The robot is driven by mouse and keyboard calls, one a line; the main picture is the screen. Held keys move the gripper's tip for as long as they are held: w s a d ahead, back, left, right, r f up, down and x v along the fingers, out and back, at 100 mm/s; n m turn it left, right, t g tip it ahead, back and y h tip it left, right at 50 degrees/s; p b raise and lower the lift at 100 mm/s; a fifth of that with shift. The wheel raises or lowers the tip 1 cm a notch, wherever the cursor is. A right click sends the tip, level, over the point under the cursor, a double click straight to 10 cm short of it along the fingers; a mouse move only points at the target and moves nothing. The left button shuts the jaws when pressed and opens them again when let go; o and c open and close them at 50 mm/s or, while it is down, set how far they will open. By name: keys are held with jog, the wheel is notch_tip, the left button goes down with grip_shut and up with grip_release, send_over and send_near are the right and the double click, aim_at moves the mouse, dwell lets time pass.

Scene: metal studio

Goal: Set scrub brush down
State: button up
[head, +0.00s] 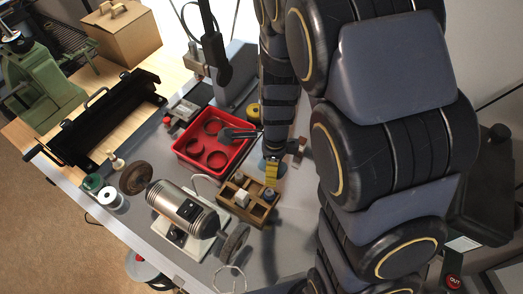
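My gripper (273,157) is at the lower end of my arm, pointing down above the grey bench, just right of a red tray. It is small and partly hidden by the arm, so the finger gap does not show. A yellow piece (271,174) shows right at its tip, above the edge of a wooden organizer; whether it is held or is part of a scrub brush, I cannot tell. A small brown block (297,146) shows against the gripper's right side. No scrub brush can be made out with certainty.
The red tray (187,155) holds several round rings. The wooden organizer (262,212) stands in front of the gripper. A bench grinder (183,208) with wheels is at front left. A black open tray (70,143) lies farther left. Bare bench shows right of the organizer.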

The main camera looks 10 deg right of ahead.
jog(key=w+f, duration=0.3)
jog(key=w, duration=0.4)
send_over(261, 155)
jog(key=f, duration=0.5)
jog(key=shift+s+f, duration=0.25)
jog(key=shift+f, duration=0.1)
jog(key=shift+w+f, duration=0.15)
jog(key=shift+f, duration=0.8)
jog(key=shift+w+f, duration=0.1)
jog(key=shift+f, duration=0.8)
jog(key=shift+f, duration=0.1)
jog(key=o, duration=1.1)
jog(key=shift+c, duration=0.2)
